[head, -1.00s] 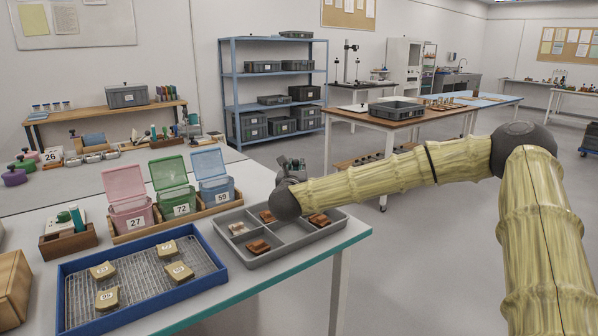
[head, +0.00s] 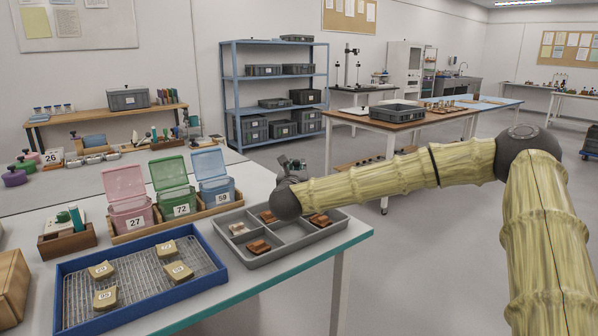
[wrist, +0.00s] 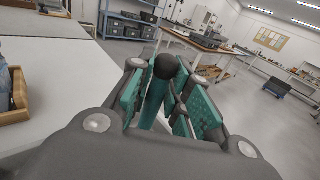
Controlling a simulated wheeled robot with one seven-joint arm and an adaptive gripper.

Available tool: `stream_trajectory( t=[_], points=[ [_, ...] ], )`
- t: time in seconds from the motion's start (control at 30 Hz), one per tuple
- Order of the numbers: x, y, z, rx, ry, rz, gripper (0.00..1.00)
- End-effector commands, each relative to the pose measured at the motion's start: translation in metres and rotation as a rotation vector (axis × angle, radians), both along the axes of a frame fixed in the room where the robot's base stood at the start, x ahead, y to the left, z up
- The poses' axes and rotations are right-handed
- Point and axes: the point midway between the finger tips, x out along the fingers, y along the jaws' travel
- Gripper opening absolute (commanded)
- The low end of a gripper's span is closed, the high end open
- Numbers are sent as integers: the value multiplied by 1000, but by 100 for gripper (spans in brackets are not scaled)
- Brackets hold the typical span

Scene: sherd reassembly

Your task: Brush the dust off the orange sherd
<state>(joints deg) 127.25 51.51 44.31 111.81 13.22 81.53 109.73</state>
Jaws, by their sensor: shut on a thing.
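My gripper (wrist: 166,98) is shut on a teal-handled tool with a round black end (wrist: 165,67), upright between its fingers. The tool's lower end is hidden, so I cannot see bristles. In the head view my gripper (head: 291,165) is mostly hidden behind my wrist, above the back of a grey divided tray (head: 283,257). The tray holds orange-brown sherds at the back (head: 268,216), front left (head: 258,247) and right (head: 320,220), plus a pale, whitish-topped piece (head: 238,229) at left. I cannot tell which is the orange sherd. The tool touches none that I can see.
A blue-rimmed mesh tray (head: 160,309) with several numbered tan pieces lies at front left. Open pink (head: 131,217), green (head: 176,202) and blue (head: 216,191) bins stand behind it. A wooden block holder (head: 67,242) is at left. The table edge runs along the right.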

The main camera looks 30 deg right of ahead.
Motion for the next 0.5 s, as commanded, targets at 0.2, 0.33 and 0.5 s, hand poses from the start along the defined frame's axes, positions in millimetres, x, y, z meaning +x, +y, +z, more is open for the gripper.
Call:
stream_trajectory(
  t=[0.2,0.33,0.5],
  points=[
    [1,-12,0,0,-1,-1,0],
    [2,-17,1,0,-2,-1,0],
    [2,-14,0,0,-2,1,0]
  ],
)
